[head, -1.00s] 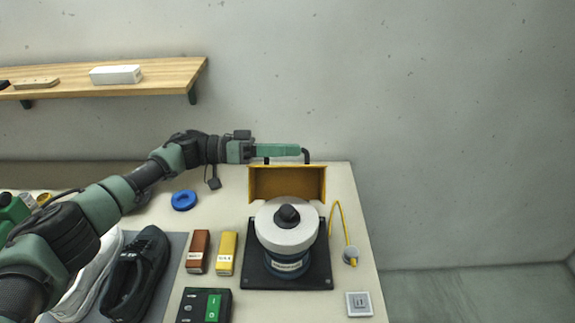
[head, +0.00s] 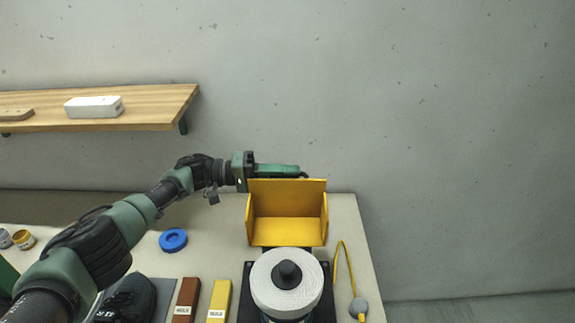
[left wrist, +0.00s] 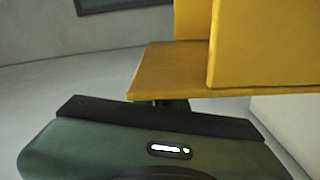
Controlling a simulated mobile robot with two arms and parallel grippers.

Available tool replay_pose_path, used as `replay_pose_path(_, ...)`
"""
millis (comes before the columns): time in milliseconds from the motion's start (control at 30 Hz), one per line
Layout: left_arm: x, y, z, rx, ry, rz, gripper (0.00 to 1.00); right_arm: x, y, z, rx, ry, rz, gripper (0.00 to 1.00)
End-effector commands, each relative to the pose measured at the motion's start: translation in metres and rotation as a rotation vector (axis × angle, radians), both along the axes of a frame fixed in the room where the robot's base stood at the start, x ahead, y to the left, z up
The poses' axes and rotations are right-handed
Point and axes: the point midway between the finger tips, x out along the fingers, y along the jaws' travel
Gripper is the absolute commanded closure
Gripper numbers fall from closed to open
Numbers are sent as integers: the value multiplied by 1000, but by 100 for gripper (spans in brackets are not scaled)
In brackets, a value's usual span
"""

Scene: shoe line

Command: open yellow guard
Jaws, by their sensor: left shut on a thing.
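The yellow guard (head: 287,231) is swung up and back behind the grey-white wheel (head: 286,297), with its hollow inner side facing the head camera. The wheel is uncovered. My left gripper (head: 304,175) is behind the guard's upper edge, reaching in from the left. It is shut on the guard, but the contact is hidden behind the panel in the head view. In the left wrist view the yellow guard (left wrist: 275,45) fills the upper right, right by the green gripper body. My right gripper is not in view.
A blue ring (head: 173,240), a brown block (head: 186,301) and a yellow block (head: 219,303) are on the table left of the wheel. A yellow cable ends at a grey round piece (head: 359,306) on the right. A wooden shelf (head: 150,111) hangs at upper left.

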Motion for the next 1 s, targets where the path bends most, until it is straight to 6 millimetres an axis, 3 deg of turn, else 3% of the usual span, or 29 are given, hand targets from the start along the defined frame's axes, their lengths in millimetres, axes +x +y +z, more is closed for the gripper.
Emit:
replay_pose_path(633,-3,0,-7,-1,54,0,100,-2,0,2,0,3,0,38)
replay_pose_path(700,-4,0,-7,-1,54,-1,74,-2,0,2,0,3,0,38)
replay_pose_path(733,-4,0,-7,-1,54,-1,67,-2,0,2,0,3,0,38)
replay_pose_path(1000,-4,0,-7,1,54,-2,67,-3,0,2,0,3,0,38)
